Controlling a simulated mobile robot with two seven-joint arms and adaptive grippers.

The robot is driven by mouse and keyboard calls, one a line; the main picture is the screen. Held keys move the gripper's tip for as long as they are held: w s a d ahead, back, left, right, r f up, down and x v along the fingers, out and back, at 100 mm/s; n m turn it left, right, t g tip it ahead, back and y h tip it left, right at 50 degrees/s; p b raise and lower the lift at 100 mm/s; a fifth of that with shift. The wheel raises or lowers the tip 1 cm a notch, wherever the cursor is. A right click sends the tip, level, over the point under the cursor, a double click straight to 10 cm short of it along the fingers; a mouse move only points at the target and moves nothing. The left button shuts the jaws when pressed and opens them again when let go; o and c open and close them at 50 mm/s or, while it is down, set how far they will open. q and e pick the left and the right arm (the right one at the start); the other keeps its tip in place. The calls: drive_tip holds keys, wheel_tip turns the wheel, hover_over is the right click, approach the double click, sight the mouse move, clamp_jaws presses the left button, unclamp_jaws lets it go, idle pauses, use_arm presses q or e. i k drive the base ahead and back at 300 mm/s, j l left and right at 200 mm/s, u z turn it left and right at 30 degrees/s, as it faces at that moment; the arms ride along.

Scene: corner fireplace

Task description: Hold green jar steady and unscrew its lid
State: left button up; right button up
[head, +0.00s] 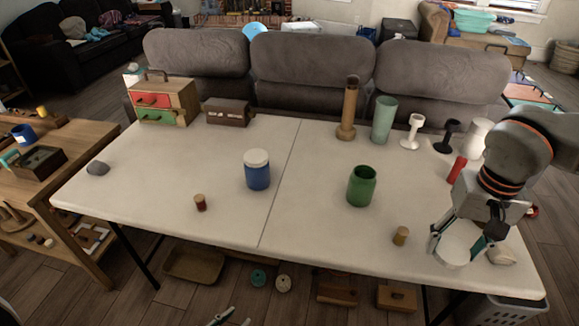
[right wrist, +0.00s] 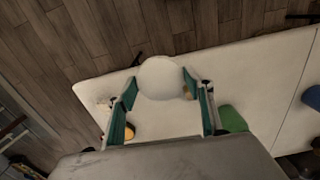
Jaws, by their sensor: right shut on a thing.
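The green jar (head: 361,187) stands upright on the right half of the table with its mouth open and no lid on it. It shows partly in the right wrist view (right wrist: 232,120), right of the fingers. My right gripper (head: 458,240) is shut on a round white lid (head: 453,247), apart from the jar near the table's right front. In the right wrist view the lid (right wrist: 162,78) sits between the fingertips. Of my left gripper (head: 232,318), only small parts show at the bottom edge, away from the jar; its opening is unclear.
A blue jar with a white lid (head: 257,170) stands left of the table seam. Small corked pieces (head: 200,203) (head: 401,236) stand near the front edge. A wooden cylinder, pale green cup (head: 384,120), goblets and a red item (head: 457,168) stand behind.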

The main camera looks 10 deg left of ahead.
sight(362, 183)
drive_tip(key=i+u, duration=0.25)
drive_tip(key=u, duration=0.15)
drive_tip(key=i+l+u, duration=0.2)
drive_tip(key=u, duration=0.15)
drive_tip(key=i+l+u, duration=0.25)
drive_tip(key=u, duration=0.15)
drive_tip(key=i, duration=0.05)
